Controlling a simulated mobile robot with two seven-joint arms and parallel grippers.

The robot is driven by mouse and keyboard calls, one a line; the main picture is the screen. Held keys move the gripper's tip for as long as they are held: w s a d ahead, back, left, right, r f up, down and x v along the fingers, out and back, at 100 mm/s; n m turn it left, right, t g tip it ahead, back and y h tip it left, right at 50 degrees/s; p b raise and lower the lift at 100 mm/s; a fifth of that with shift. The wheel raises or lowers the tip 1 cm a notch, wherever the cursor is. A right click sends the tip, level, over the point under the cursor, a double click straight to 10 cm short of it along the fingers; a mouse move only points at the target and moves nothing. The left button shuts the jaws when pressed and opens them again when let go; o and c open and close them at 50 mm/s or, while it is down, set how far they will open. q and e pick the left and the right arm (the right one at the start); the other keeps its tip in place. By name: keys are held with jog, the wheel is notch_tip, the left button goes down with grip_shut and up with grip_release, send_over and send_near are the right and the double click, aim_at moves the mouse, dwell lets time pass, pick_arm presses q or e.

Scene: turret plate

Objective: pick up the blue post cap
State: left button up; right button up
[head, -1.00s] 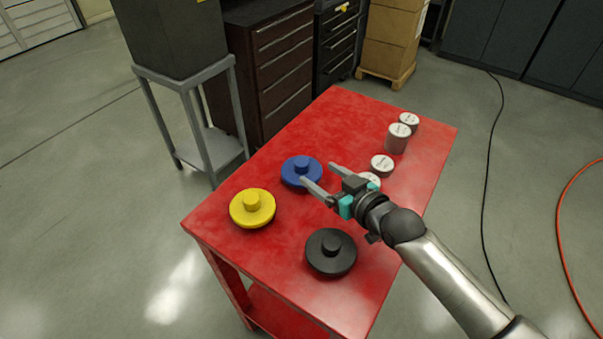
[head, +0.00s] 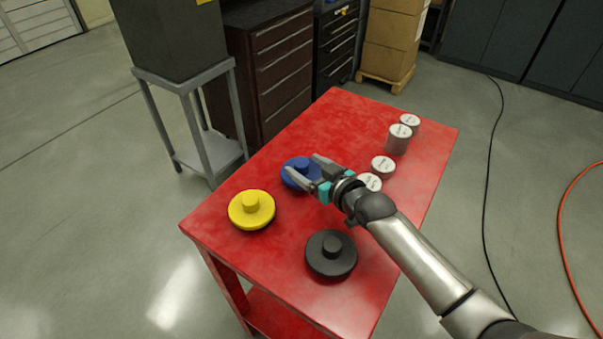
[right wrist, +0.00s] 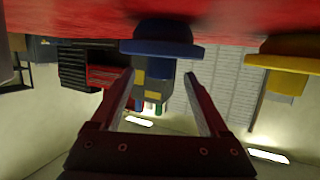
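The blue post cap (head: 304,171) is a round disc with a short knob, lying on the red table (head: 330,120). My right gripper (head: 300,163) is open, its two fingers reaching over the cap in the head view and partly hiding it. In the right wrist view, which is upside down, the blue cap (right wrist: 162,46) shows just beyond the fingertips, its knob in line with the gap between them. I see no grip on the knob; whether a finger touches it I cannot tell. My left gripper is not in view.
A yellow cap (head: 251,210) lies to the left and a black cap (head: 331,255) nearer the front. Several grey-white cylinders (head: 398,140) stand along the right side, two close to my right gripper.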

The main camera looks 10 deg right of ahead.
grip_shut()
dwell(0.4)
jog(key=shift+r, duration=0.1)
